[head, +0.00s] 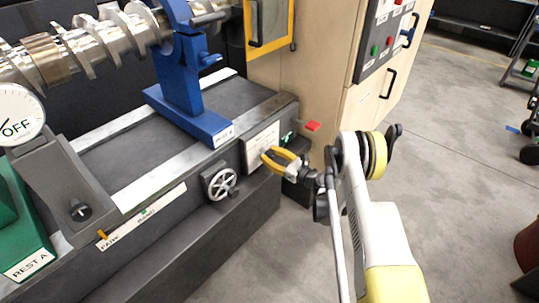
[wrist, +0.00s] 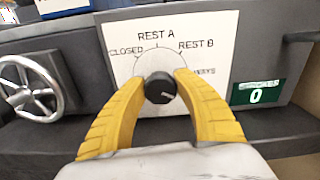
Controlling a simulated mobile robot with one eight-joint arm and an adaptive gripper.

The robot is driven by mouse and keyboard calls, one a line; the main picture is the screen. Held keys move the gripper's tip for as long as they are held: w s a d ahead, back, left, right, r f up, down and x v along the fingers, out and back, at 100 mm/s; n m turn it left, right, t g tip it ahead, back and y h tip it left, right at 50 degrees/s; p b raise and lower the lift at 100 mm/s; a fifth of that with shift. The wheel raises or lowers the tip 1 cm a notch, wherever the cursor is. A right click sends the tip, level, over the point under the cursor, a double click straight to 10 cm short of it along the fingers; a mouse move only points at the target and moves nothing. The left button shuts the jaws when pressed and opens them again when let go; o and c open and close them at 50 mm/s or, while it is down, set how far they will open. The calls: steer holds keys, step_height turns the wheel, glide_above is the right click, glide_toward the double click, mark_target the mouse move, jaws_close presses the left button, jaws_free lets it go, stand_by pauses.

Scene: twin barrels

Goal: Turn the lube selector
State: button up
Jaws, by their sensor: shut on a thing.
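The lube selector is a round black knob (wrist: 160,88) on a white plate (wrist: 118,68), which also shows in the head view (head: 255,152). The plate reads CLOSED, REST A and REST B, with a fourth, partly hidden label at the right. A small pale mark on the knob seems to face right and slightly down, toward that fourth label. My gripper (wrist: 161,84) has its two yellow fingers on either side of the knob, shut on it. In the head view my gripper (head: 268,156) reaches the plate from the right, and its fingers hide the knob.
A spoked handwheel (wrist: 36,88) is left of the plate, and in the head view (head: 220,183). A dark ledge (head: 235,218) runs below. Open floor (head: 450,150) lies to the right.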

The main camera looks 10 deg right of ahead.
steer(key=n, duration=0.4)
steer(key=shift+n, duration=0.4)
steer(key=n, duration=0.3)
steer(key=shift+a+n, duration=0.1)
steer(key=shift+n, duration=0.2)
steer(key=n, duration=0.9)
steer(key=shift+f, duration=0.1)
steer(key=n, duration=0.4)
steer(key=shift+n, duration=0.3)
steer(key=n, duration=0.3)
steer(key=shift+f+n, duration=0.1)
steer(key=shift+n, duration=0.2)
steer(key=n, duration=0.3)
steer(key=shift+n, duration=2.2)
